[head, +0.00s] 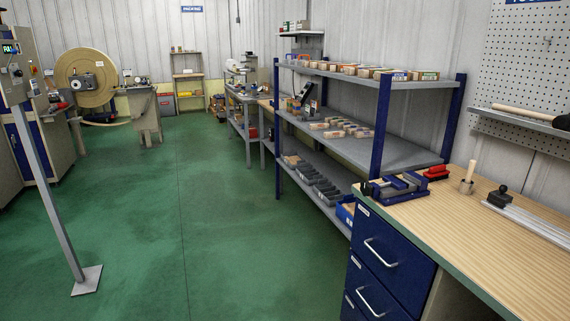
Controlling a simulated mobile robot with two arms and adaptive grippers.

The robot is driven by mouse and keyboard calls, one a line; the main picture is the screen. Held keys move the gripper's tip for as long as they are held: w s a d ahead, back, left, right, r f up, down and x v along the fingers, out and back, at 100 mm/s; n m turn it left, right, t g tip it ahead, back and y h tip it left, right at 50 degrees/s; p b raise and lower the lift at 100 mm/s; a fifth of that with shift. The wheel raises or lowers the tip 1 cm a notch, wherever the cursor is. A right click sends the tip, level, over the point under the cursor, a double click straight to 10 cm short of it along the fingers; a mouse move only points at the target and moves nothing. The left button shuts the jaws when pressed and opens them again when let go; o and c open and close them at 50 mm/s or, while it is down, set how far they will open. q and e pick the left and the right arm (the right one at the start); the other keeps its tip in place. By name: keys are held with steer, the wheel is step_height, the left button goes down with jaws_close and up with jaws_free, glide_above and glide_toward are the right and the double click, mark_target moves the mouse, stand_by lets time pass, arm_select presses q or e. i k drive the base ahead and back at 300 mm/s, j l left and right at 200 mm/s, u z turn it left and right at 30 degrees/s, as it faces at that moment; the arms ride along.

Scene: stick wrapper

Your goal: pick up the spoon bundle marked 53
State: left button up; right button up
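The spoon bundle marked 53 cannot be picked out, as no number is readable at this distance. Small tan and brown packs (340,128), possibly bundles, lie in a group on the middle shelf of a blue-post rack (408,153). A row of pale, brown and green-edged packs (363,71) lies along its top shelf. Neither of my grippers is in view.
A wooden-topped workbench (500,230) with blue drawers (388,250) stands at the right, carrying a blue vise (397,187). Grey bins (325,190) fill the rack's low shelf. A grey post with a foot plate (87,280) stands at left. The green floor (200,210) between is clear.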

mark_target(336, 134)
steer(key=i, duration=2)
steer(key=i+z, duration=0.25)
steer(key=i, duration=0.25)
steer(key=i+j+z, duration=0.2)
steer(key=i, duration=0.25)
steer(key=i+j+z, duration=0.25)
steer(key=i, duration=0.25)
steer(key=i+j+z, duration=0.2)
steer(key=i, duration=0.25)
